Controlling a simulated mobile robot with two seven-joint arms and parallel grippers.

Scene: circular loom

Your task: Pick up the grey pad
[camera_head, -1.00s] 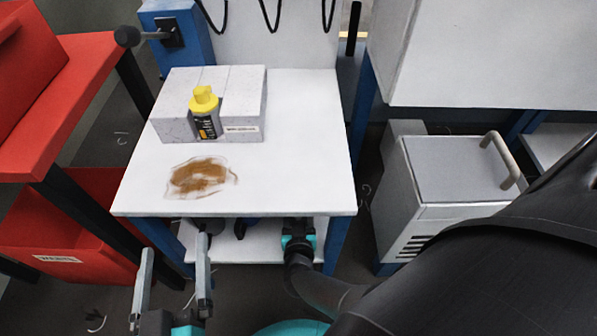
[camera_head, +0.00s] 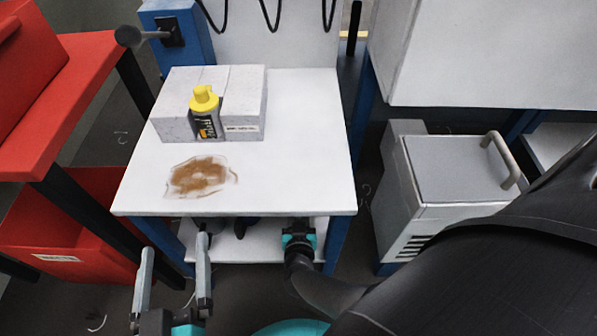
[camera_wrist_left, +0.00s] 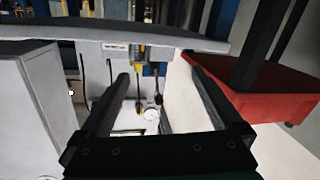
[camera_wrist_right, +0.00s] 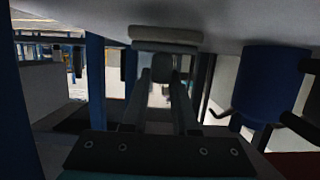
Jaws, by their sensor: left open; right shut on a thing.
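The grey pad (camera_wrist_right: 165,40) shows in the right wrist view as a flat, layered block against a pale surface. My right gripper (camera_wrist_right: 160,75) is shut on a small grey grip on the pad. In the head view my right wrist reaches under the white tabletop, which hides the fingers and pad. I cannot tell whether the pad touches the pale surface. My left gripper (camera_head: 175,248) is open and empty in front of the table's near left edge. Its two fingers also show spread apart in the left wrist view (camera_wrist_left: 160,85).
The white table (camera_head: 290,175) bears a brown stain (camera_head: 198,176), a yellow-capped bottle (camera_head: 205,112) and pale blocks (camera_head: 245,90). Below is a lower shelf (camera_head: 262,248). A red bin (camera_head: 60,245) stands left, and a grey cabinet (camera_head: 455,175) right.

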